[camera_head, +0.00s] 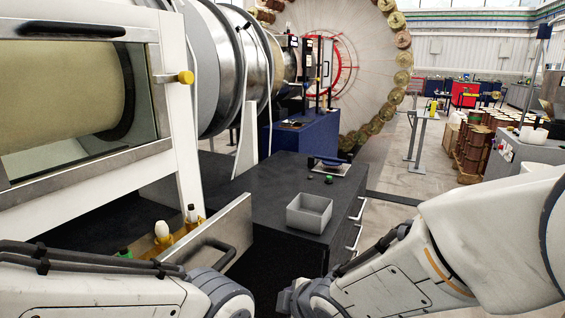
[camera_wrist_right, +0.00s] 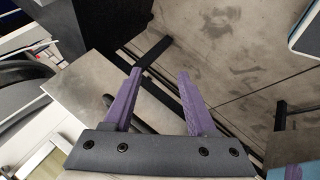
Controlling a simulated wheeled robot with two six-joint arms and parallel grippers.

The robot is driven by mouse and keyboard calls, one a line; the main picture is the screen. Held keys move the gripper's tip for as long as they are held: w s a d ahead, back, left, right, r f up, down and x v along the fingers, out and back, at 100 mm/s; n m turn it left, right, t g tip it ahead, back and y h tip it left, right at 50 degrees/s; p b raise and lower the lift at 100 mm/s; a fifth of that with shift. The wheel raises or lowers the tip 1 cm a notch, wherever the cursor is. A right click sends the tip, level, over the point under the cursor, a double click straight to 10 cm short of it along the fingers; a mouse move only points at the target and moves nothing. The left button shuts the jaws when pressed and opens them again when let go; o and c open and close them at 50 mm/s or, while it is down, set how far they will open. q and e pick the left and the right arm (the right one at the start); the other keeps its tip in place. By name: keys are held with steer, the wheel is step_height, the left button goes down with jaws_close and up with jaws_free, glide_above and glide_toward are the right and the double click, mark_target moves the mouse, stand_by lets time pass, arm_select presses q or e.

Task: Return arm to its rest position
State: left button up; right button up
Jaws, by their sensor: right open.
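My right arm (camera_head: 400,275) comes in from the right in the head view, bent low in front of the dark cabinet. Its gripper is out of sight in the head view. In the right wrist view my right gripper (camera_wrist_right: 160,90) shows two purple fingers spread apart with nothing between them. Below the fingers are the grey floor and some dark bars. My left arm (camera_head: 100,285) lies across the bottom left of the head view. Its gripper is not seen.
A grey open bin (camera_head: 310,213) stands on the dark cabinet (camera_head: 270,178). An open drawer with a handle (camera_head: 215,245) and small bottles (camera_head: 163,232) are near my left arm. The large spool carousel (camera_head: 365,65) is behind. Floor at right is partly clear.

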steer(key=s+d+m+g+h, duration=0.1)
steer(key=s+d+m+g, duration=0.15)
steer(key=s, duration=0.35)
steer(key=s+d+r+m+g+h, duration=0.1)
steer(key=s+m+g, duration=0.1)
steer(key=s+m, duration=0.35)
steer(key=s+d+m+g+h, duration=0.1)
steer(key=s+m+g, duration=0.1)
steer(key=s, duration=0.6)
arm_select(q)
step_height(320, 180, up, 13)
steer(key=p, duration=1.2)
steer(key=shift+f+p, duration=0.2)
steer(key=shift+p, duration=0.1)
arm_select(e)
step_height(320, 180, up, 13)
steer(key=shift+w+f, duration=0.15)
steer(key=shift+w, duration=0.1)
